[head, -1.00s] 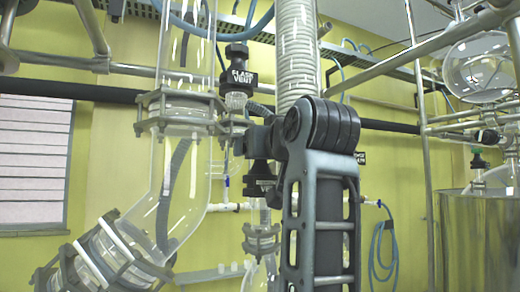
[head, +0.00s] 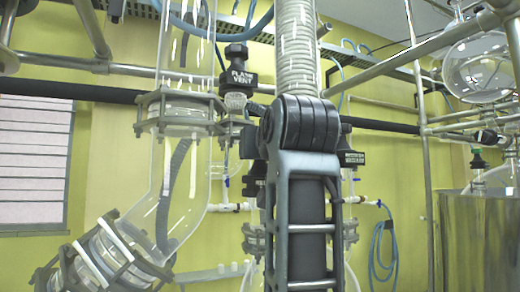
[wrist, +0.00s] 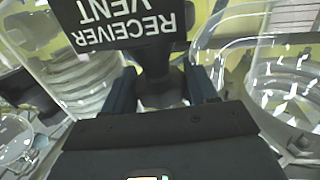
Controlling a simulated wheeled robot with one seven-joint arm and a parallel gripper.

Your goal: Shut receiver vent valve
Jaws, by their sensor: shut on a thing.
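The receiver vent valve (wrist: 158,68) is a black knob in the wrist view, with a black label reading RECEIVER VENT (wrist: 125,22) upside down above it. My gripper (wrist: 161,92) is shut on the valve's black stem, one finger on each side. In the head view my arm covers the gripper's fingertips and most of the spot where they meet the valve. Another black valve labelled FLASK VENT (head: 238,77) stands up and left of my arm, apart from it.
A large glass tube (head: 185,165) with bolted flanges stands to the left of my arm. A ribbed hose (head: 298,50) is above it. A black label (head: 351,157) shows just right of my arm. A steel vessel (head: 480,240) is at the far right.

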